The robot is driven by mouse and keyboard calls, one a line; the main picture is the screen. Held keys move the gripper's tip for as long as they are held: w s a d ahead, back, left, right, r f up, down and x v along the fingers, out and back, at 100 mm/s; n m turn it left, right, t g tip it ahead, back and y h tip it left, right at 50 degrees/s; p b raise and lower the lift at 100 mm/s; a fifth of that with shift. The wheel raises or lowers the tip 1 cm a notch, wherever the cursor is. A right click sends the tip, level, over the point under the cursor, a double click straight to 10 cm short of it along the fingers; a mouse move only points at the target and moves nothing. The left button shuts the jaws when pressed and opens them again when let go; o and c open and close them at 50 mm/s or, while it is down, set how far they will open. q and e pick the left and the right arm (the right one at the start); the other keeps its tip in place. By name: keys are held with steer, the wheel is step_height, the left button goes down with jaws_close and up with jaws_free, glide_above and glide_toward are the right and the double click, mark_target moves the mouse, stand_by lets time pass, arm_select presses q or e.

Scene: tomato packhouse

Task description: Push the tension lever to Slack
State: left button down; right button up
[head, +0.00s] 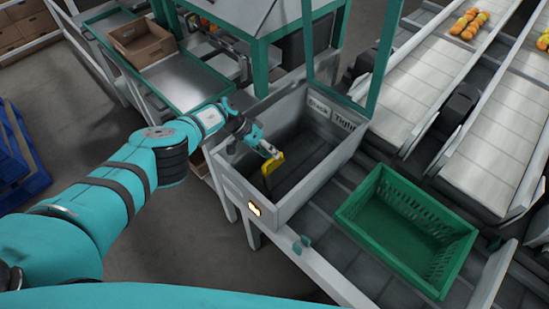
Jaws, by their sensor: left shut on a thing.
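The tension lever (272,167) has a yellow handle and stands inside a grey open box (306,194), at its left side. My left gripper (269,151) reaches in from the left and is shut on the top of the lever. The far inner wall of the box carries two labels, Slack (319,106) on the left and Tight (345,121) on the right. The lever's foot is hard to make out in the dark box. My right gripper is not in view.
An empty green crate (407,229) sits right of the box on rollers. Conveyors with tomatoes (469,24) run at the upper right. A cardboard box (142,42) stands upper left.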

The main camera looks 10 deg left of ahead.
arm_select(q)
steer(key=shift+a+f, duration=0.15)
steer(key=shift+a, duration=0.15)
steer(key=c, duration=1.3)
jaws_free()
steer(key=shift+c, duration=0.2)
steer(key=shift+w+d, duration=0.1)
steer(key=v, duration=1.2)
steer(key=shift+c, duration=0.2)
